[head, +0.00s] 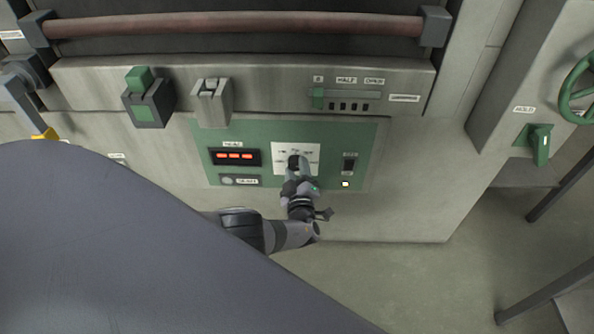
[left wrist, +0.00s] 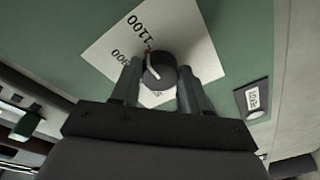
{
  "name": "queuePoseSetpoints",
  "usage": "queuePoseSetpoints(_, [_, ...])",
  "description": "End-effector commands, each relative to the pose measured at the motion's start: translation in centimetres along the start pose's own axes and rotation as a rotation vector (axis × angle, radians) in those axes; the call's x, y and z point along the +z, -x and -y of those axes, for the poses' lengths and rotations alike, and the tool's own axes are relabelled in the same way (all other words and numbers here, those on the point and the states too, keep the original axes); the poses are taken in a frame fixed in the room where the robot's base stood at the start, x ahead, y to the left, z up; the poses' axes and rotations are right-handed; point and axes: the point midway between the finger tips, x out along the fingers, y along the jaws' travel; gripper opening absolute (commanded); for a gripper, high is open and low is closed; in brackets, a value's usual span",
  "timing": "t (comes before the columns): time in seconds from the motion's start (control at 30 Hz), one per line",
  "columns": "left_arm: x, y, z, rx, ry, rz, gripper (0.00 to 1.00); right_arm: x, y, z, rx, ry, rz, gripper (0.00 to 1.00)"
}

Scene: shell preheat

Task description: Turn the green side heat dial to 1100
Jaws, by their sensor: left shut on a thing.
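The dial (left wrist: 160,72) is a dark round knob with a red pointer mark, on a white card (left wrist: 98,52) fixed to the green panel (left wrist: 245,40). The red mark points toward the "1100" label; a "900" label lies beside it, and a lower label is partly hidden. My left gripper (left wrist: 162,85) is shut on the dial, one finger on each side. In the head view my left gripper (head: 296,175) covers most of the dial on the card (head: 311,153). My right gripper is not in view.
Left of the card is a lit red display (head: 234,156). Right of it is a switch (head: 349,165) above a lit lamp (head: 346,184). A green block (head: 141,97) and a grey latch (head: 211,100) stand out above. A green handle (head: 540,144) is at the right.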

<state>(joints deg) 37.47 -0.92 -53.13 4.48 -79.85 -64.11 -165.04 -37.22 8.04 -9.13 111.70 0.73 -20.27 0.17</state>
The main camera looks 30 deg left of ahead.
Motion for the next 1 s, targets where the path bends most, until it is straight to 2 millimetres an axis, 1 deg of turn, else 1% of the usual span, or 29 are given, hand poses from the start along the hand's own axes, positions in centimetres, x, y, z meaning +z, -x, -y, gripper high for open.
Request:
queuePoseSetpoints(0.23, [0.01, 0.02, 0.11, 0.003, -0.044, -0.003, 0.14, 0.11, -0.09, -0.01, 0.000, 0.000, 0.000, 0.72])
queuePoseSetpoints(0.7, [0.00, 0.02, 0.10, 0.004, -0.051, -0.004, 0.14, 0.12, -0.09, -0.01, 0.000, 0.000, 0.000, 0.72])
queuePoseSetpoints(0.73, [0.00, 0.02, 0.11, 0.004, -0.051, -0.003, 0.51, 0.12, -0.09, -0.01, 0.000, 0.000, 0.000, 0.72])
queuePoseSetpoints(0.8, [0.01, 0.02, 0.10, 0.004, -0.051, -0.003, 0.70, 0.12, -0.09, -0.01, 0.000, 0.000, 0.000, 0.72])
queuePoseSetpoints(1.0, [0.01, 0.02, 0.08, 0.004, -0.050, -0.003, 0.70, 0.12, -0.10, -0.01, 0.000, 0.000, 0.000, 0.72])
